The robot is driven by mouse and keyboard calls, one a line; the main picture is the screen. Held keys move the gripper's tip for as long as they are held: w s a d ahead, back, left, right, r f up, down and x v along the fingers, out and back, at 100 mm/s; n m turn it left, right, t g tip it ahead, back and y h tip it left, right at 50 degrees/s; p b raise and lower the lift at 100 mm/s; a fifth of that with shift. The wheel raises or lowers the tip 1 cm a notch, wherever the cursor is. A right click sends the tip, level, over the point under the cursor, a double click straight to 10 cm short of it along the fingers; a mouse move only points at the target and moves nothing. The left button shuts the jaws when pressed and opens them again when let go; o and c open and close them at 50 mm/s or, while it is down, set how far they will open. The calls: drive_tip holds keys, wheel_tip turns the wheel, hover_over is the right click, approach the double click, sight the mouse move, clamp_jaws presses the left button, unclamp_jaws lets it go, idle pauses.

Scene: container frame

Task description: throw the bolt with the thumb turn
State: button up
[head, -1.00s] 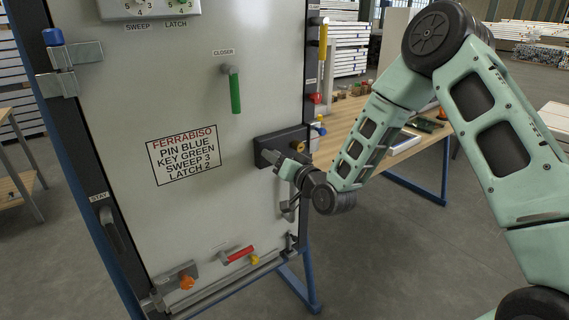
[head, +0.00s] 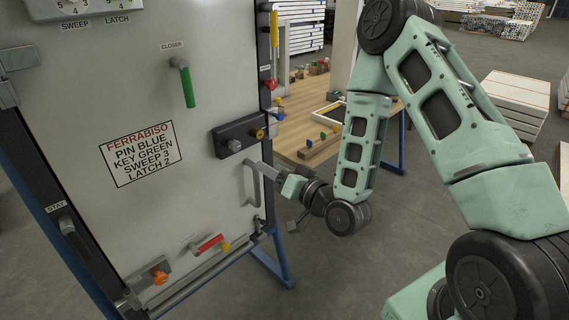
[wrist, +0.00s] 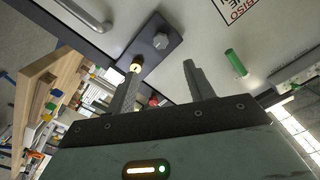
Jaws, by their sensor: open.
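A dark lock case (head: 218,136) is fixed near the right edge of the grey door (head: 130,200). Its grey thumb turn (head: 234,145) is on the left part, with a brass key cylinder (head: 259,133) to the right. In the wrist view the thumb turn (wrist: 161,41) and brass cylinder (wrist: 135,67) show beyond my fingertips. My gripper (wrist: 160,78) is open and empty. In the head view my gripper (head: 264,171) is below and right of the lock case, beside the pull handle (head: 249,183), apart from the thumb turn. I cannot tell whether the bolt is out.
A green lever (head: 187,83) labelled closer is above the lock case. A red-handled bolt (head: 210,243) and an orange knob (head: 160,278) are low on the door. A wooden workbench (head: 290,150) with small parts stands behind right.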

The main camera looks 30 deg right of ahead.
drive_tip(key=shift+p+v, duration=1.45)
drive_tip(key=shift+v, duration=0.15)
drive_tip(key=s+a+r+n+g, duration=0.2)
drive_tip(key=s+a+n+g, duration=0.2)
drive_tip(key=a+n+g, duration=0.55)
drive_tip(key=s+a+r+g+h, duration=0.1)
drive_tip(key=s+r+g, duration=0.3)
drive_tip(key=s, duration=0.6)
drive_tip(key=s+a+r+n+g+h, duration=0.1)
drive_tip(key=s+r+g+h, duration=0.2)
drive_tip(key=s, duration=0.8)
wheel_tip(320, 180, up, 2)
drive_tip(key=shift+g+h, duration=0.35)
drive_tip(key=shift+h, duration=0.15)
drive_tip(key=shift+s+a+n, duration=0.1)
drive_tip(key=shift+a+n, duration=0.05)
drive_tip(key=shift+n, duration=0.1)
